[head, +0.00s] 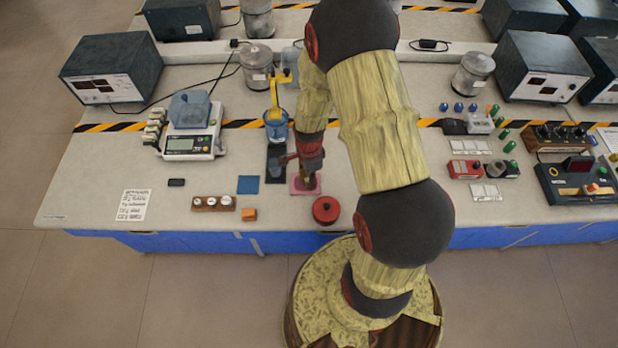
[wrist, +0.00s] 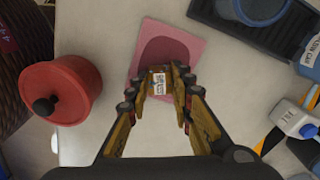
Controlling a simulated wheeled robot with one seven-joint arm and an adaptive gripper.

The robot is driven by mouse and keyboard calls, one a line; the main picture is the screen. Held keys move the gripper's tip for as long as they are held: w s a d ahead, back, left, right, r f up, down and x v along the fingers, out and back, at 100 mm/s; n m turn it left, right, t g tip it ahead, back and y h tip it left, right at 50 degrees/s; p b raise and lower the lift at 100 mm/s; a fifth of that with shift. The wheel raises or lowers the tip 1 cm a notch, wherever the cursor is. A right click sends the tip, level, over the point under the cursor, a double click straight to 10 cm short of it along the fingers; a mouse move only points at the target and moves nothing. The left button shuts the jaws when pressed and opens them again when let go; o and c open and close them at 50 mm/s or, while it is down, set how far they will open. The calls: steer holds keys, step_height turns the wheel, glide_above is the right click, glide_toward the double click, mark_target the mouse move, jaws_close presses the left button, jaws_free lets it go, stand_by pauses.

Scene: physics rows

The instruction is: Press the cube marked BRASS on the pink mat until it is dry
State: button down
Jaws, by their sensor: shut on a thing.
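The pink mat (head: 305,184) lies on the bench and also shows in the wrist view (wrist: 197,41). It has a darker, damp-looking patch in its middle. My gripper (head: 308,178) is shut on a small brown cube (wrist: 159,85) with a white label, the fingertips on either side of it. The label's print is too small to read surely. The cube is over the near part of the mat in the wrist view. I cannot tell whether it touches the mat. In the head view the gripper mostly hides the cube.
A red lidded pot (head: 326,211) stands just right of the mat in the head view. A dark tray (head: 275,165) and a blue beaker (head: 277,127) are left of and behind it. A blue pad (head: 248,185), orange block (head: 249,214) and scale (head: 193,143) lie further left.

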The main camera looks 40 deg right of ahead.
stand_by(0.5)
steer(key=shift+s+d+r+p, duration=0.15)
steer(key=shift+d+r+p, duration=0.1)
steer(key=shift+r+p, duration=0.4)
steer(key=shift+f+b, duration=0.55)
steer(key=shift+f, duration=0.2)
stand_by(1.4)
steer(key=shift+r, duration=0.15)
steer(key=shift+w+a+r+p, duration=0.2)
steer(key=shift+a+r+p, duration=0.05)
steer(key=shift+r+p, duration=0.35)
steer(key=shift+f+b, duration=0.55)
steer(key=shift+f, duration=0.2)
stand_by(1.5)
steer(key=shift+s+r, duration=0.1)
steer(key=shift+s+d+r+p, duration=0.1)
steer(key=shift+d+r+p, duration=0.15)
steer(key=shift+r+p, duration=0.4)
